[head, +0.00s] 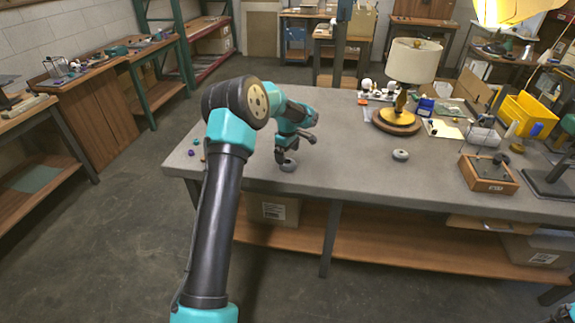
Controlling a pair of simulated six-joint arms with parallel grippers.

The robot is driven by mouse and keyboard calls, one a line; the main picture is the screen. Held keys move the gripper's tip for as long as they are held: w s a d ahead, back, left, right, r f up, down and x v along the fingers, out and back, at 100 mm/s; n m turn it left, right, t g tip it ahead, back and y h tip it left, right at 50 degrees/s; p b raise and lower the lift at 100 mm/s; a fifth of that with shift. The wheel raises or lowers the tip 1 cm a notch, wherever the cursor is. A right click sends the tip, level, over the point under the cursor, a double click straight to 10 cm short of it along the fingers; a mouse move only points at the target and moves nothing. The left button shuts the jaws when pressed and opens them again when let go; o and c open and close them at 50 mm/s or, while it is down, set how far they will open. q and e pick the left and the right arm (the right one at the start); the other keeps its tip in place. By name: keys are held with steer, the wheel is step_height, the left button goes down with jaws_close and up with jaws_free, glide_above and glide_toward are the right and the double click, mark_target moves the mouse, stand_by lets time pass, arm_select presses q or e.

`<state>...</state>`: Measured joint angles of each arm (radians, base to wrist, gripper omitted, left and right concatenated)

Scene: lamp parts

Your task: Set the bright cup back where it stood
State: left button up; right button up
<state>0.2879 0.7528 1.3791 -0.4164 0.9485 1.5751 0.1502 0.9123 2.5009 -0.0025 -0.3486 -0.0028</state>
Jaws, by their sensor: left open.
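A small round grey cup-like piece (288,165) sits on the grey workbench (350,185) near its left part. My left gripper (287,154) is open, pointing down just above and behind this piece. Whether its fingertips touch the piece is too small to tell. A second small round piece (400,155), pale grey with a lighter top, stands on the bench to the right, clear of the gripper. I cannot tell for certain which of the two is the bright cup. My right gripper is out of view.
A lamp with a cream shade (412,62) stands on a round wooden base behind the right piece. A wooden box (488,173), a yellow bin (527,116) and several small parts crowd the bench's right and back. The bench between the two round pieces is clear.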

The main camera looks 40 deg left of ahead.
mark_target(287, 161)
arm_select(q)
steer(key=shift+f, duration=2.55)
steer(key=c, duration=1.1)
steer(key=shift+r, duration=0.15)
steer(key=shift+r, duration=1.55)
steer(key=shift+s+d+r, duration=0.1)
steer(key=shift+s+d, duration=0.05)
steer(key=shift+s, duration=0.1)
steer(key=s+d+r, duration=0.1)
steer(key=s+d, duration=0.8)
steer(key=s, duration=0.3)
steer(key=shift+d+r, duration=0.2)
